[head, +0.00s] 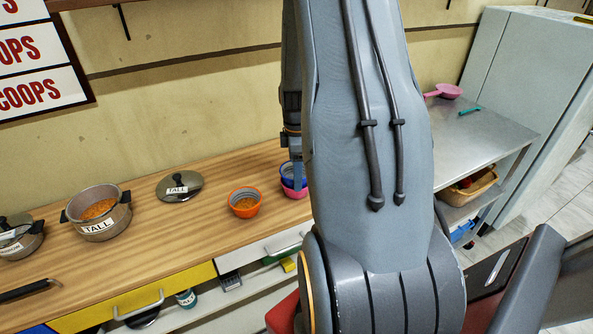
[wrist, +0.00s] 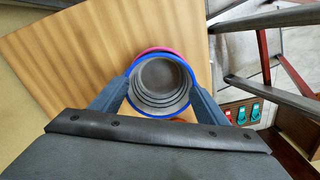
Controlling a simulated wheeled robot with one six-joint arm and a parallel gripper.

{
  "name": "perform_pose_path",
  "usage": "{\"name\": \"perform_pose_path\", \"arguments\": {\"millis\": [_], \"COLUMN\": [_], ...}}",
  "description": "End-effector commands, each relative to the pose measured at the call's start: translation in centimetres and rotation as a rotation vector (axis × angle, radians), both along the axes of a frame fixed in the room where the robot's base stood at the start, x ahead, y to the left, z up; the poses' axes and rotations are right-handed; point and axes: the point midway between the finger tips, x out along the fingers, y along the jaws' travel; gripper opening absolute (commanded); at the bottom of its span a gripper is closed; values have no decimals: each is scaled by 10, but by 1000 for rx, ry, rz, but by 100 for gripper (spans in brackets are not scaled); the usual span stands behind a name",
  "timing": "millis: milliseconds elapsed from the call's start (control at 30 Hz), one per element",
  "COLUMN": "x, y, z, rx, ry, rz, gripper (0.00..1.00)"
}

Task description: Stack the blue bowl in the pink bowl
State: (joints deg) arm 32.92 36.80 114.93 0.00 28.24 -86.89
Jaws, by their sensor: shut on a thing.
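The blue bowl (wrist: 160,82), with a blue rim and a grey ringed inside, is between the two fingers of my gripper (wrist: 160,95) in the wrist view. The fingers are shut on its sides. The pink bowl (wrist: 157,49) shows only as a thin rim past the blue one. In the head view the blue bowl (head: 291,172) is directly over the pink bowl (head: 293,190) on the wooden counter, partly hidden by my arm. It looks nested or nearly so; I cannot tell whether it rests fully inside.
An orange bowl (head: 245,202) stands just left of the two bowls. A pot lid (head: 180,186) and a pot (head: 101,215) of orange food are further left on the counter (head: 150,245). A metal table (head: 480,140) with a pink scoop (head: 447,91) is at right.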

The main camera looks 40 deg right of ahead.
Motion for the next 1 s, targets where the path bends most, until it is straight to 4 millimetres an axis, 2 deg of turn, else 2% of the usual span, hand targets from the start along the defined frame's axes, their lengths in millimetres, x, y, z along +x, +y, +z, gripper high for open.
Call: {"name": "perform_pose_path", "arguments": {"millis": [233, 267, 333, 367, 733, 867, 1000], "x": [-1, -1, -1, -1, 0, 1, 2], "y": [0, 0, 1, 1, 0, -1, -1], "z": [-6, -6, -6, -6, 1, 15, 38], "rx": [1, 2, 2, 2, -1, -2, -3], "ry": [2, 2, 3, 3, -1, -2, -4], "rz": [0, 0, 0, 0, 0, 0, 0], "gripper": [42, 73, 85, 87, 87, 87, 87]}}
